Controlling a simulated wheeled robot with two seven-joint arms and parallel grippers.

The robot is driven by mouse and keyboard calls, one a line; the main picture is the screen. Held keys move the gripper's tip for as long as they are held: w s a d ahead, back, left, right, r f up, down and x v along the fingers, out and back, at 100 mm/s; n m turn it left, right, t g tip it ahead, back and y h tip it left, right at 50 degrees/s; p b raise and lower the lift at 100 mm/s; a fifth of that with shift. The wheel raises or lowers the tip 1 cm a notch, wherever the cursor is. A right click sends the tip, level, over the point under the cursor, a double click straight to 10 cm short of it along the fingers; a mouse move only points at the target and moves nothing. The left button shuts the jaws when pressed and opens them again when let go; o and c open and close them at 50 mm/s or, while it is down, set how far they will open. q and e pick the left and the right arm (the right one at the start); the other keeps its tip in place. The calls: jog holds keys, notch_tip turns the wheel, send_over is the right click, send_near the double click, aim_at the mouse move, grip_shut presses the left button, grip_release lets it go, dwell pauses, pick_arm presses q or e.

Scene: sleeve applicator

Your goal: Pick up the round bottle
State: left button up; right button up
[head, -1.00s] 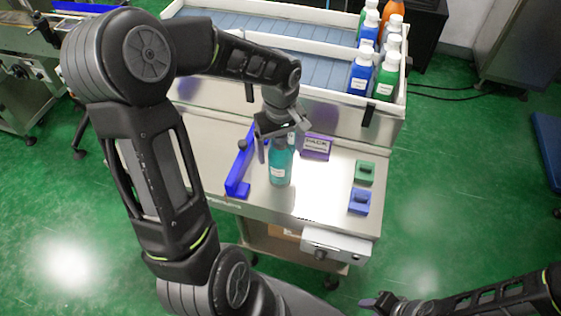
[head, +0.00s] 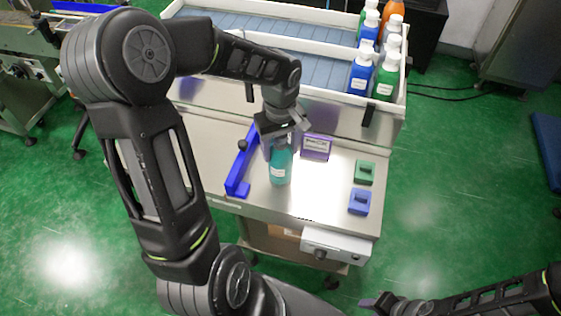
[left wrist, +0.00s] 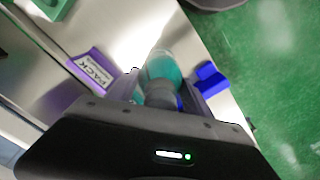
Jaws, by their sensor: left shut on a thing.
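The round bottle (head: 280,172) is teal with a white label and stands upright on the steel table. My left gripper (head: 281,142) comes down over it from above and is shut on its upper part, which the fingers partly hide. In the left wrist view the teal bottle (left wrist: 164,68) and its grey cap show between the fingers. My right gripper (head: 385,302) is low at the right, away from the table; its finger opening is too small to make out.
A blue guide (head: 239,172) stands just left of the bottle. A purple PACK sign (head: 317,146) is behind it to the right. Green (head: 364,172) and blue (head: 359,202) blocks sit at the right. Several bottles stand in the tray (head: 330,79) at the back.

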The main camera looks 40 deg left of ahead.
pick_arm(q)
grip_shut()
jog(key=shift+r, duration=0.1)
jog(key=shift+w+r, duration=0.1)
jog(key=shift+r, duration=0.45)
notch_tip(320, 180, up, 9)
jog(key=shift+f, duration=0.1)
dwell(0.4)
